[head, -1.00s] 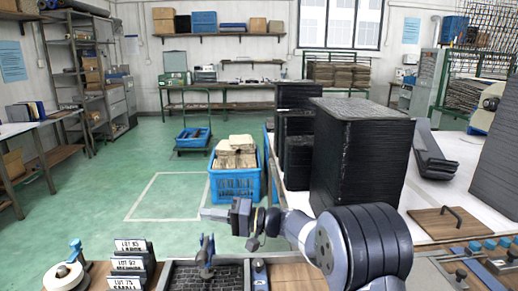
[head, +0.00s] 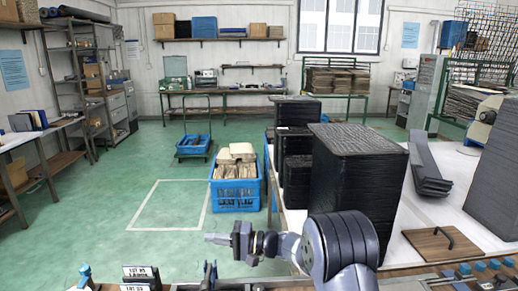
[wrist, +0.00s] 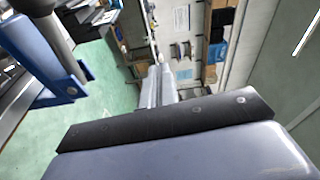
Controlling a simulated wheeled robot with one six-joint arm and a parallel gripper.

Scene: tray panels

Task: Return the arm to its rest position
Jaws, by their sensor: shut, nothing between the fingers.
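My gripper (head: 216,239) is at the lower middle of the head view, pointing left, with its fingers together and nothing held. My arm reaches in from the lower right with its wrist level. A black clamp-like post (head: 209,272) stands below the gripper, apart from it as far as I can see. In the wrist view, the fingers (wrist: 160,85) lie close together in the middle, with shelving and floor beyond them.
Lot card holders (head: 140,275) are at the bottom left. A tall black stack (head: 355,190) stands on the white table (head: 425,208) to the right. A blue crate (head: 236,202) is on the floor behind the gripper. Open green floor (head: 110,215) lies to the left.

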